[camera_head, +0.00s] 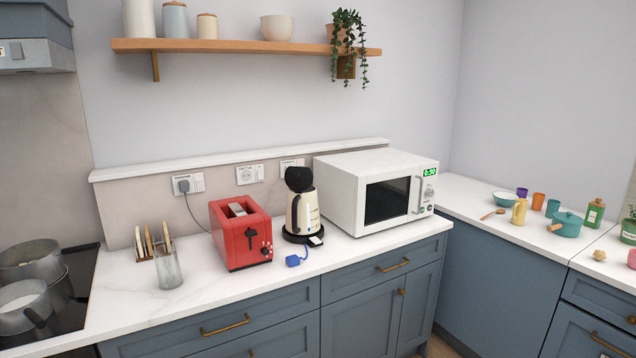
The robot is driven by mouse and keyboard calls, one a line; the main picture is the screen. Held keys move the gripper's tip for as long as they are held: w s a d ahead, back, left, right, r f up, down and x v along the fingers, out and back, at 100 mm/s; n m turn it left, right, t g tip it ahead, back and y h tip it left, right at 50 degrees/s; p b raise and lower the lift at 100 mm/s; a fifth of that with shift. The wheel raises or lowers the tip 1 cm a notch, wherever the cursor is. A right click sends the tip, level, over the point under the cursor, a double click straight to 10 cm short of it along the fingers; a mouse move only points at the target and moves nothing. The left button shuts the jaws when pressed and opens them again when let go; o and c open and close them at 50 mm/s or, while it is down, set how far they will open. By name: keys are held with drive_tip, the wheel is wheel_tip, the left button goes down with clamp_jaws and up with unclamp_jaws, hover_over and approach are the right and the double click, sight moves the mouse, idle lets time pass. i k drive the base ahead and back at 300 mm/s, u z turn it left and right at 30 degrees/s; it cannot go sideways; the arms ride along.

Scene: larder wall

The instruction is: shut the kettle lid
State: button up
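The kettle (303,212) is cream-coloured and stands upright on a black base on the white counter, between the red toaster and the white microwave. Its black lid (298,179) is raised above the top of the body, so it looks open. The hinge is too small to make out. My gripper is not in view.
The red toaster (241,234) stands close on the left, the microwave (377,191) close on the right. A small blue object (296,259) lies in front of the kettle. A glass (168,268) stands farther left. A wooden shelf (240,46) hangs above.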

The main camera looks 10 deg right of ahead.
sight(299, 179)
drive_tip(key=z, duration=0.05)
drive_tip(key=k, duration=0.5)
drive_tip(key=u, duration=0.3)
drive_tip(key=i, duration=0.9)
drive_tip(key=u, duration=0.85)
